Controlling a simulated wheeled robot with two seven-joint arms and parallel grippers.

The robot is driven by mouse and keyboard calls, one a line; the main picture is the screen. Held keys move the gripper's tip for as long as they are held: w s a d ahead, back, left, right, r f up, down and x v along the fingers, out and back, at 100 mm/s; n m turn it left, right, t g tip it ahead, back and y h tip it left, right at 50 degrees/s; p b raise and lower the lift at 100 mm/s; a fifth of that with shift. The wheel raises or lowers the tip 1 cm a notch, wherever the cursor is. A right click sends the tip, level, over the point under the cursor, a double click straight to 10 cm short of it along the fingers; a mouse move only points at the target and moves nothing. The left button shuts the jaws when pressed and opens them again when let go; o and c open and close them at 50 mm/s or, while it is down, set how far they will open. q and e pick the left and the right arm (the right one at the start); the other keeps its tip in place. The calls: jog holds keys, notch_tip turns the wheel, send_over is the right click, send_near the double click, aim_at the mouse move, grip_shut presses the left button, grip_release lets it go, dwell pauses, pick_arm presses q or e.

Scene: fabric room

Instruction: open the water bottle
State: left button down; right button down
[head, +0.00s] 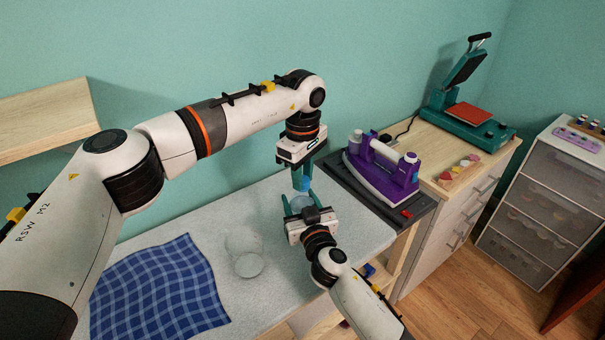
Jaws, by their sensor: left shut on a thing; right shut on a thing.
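The water bottle (300,201) stands upright at the right part of the pale table, mostly hidden by my grippers. Its blue cap (305,185) shows at the top. My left gripper (302,182) reaches down from above, and its teal fingers are shut on the cap. My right gripper (299,203) comes from the front right, and its teal fingers are shut around the bottle's body. The cap appears to be at the bottle's top; I cannot tell whether it is loosened.
A blue checked cloth (160,292) lies at the table's left. A purple iron (383,170) rests on a dark board to the right. A teal heat press (468,115) stands on the wooden cabinet behind it.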

pick_arm(q)
jog(key=n, duration=1.3)
jog(key=shift+n, duration=0.3)
jog(key=n, duration=0.6)
jog(key=shift+n, duration=0.3)
jog(key=n, duration=0.6)
jog(key=shift+r+n, duration=0.1)
jog(key=shift+n, duration=0.2)
jog(key=n, duration=0.6)
jog(key=shift+n, duration=0.3)
jog(key=n, duration=0.8)
jog(key=shift+r, duration=0.15)
